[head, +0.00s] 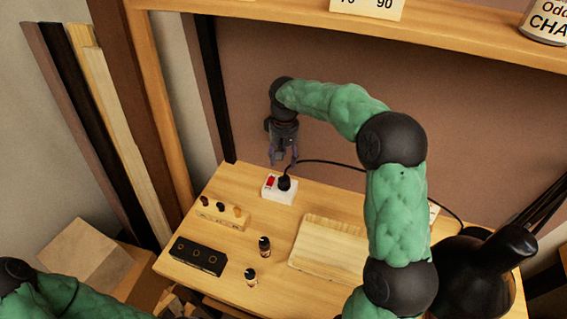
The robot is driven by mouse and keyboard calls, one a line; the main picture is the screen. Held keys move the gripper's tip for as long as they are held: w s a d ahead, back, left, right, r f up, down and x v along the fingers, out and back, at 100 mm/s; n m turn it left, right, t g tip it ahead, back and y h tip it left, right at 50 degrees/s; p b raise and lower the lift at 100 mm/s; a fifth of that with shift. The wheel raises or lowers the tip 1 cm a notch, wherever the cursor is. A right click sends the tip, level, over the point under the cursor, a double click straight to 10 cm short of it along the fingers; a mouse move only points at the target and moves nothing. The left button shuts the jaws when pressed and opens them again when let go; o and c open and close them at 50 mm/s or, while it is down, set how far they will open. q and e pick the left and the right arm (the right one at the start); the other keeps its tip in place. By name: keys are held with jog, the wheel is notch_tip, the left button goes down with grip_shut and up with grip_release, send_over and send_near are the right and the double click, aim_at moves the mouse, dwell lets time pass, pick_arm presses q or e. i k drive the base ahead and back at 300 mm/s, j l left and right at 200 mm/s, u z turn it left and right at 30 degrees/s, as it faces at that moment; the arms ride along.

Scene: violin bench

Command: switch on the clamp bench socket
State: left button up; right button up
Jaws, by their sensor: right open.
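The clamp bench socket (279,191) is a small white box at the back of the wooden bench. It has a red switch (270,182) on its left part and a black plug with a cord (285,183) on its right part. Whether the switch is on or off is too small to tell. My right gripper (282,162) is open and empty, pointing down just above and behind the socket. I cannot tell whether its fingertips touch anything. My left gripper is out of view; only part of the left arm shows at the lower left.
On the bench (215,285) are a peg block (223,214), a black block with holes (198,256), two small dark bottles (264,246) (251,277) and a pale wooden board (325,248). A black lamp (475,275) stands at the right. A shelf (300,25) crosses above.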

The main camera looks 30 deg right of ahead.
aim_at(271, 180)
jog(key=k+j, duration=1.15)
jog(key=k, duration=0.15)
